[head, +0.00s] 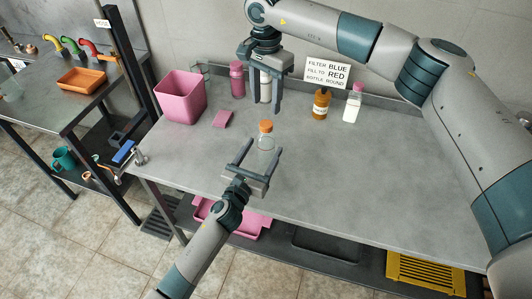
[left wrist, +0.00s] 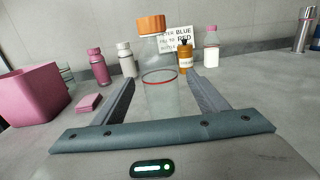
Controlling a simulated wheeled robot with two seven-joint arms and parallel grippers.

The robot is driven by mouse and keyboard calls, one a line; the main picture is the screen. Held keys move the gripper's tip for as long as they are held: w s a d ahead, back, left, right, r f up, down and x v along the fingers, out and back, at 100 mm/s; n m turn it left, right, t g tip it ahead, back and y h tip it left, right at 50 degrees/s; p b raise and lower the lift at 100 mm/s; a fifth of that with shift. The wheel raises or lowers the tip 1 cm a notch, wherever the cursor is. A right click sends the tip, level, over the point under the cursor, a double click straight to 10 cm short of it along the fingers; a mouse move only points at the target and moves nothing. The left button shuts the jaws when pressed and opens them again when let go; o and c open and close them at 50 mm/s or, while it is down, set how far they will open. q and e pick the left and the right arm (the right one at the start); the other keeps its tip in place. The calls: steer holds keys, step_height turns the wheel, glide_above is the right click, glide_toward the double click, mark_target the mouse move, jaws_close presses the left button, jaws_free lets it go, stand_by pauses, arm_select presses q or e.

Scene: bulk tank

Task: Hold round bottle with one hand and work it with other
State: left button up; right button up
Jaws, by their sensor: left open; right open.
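The round bottle (head: 266,141) is clear, with an orange cap, and stands upright on the grey bench. In the left wrist view the bottle (left wrist: 160,88) shows a red ring around its body, between my two fingers. My left gripper (head: 262,148) is open, low over the bench, with a finger on each side of the bottle; I see no firm contact. My right gripper (head: 262,112) is open and points down, above and behind the orange cap (left wrist: 151,24). It holds nothing that I can make out.
A sign (head: 326,72) reads filter blue, fill to red, bottle round. Behind stand a pink bottle (head: 237,79), a white bottle (left wrist: 126,60), an amber bottle (head: 321,105) and a pink-capped bottle (head: 353,103). A pink bin (head: 181,97) and pink pad (head: 222,119) lie left. The bench's right is clear.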

arm_select(q)
steer(key=shift+x, duration=1.5)
steer(key=shift+s, duration=0.1)
steer(key=shift+c, duration=0.7)
jaws_close()
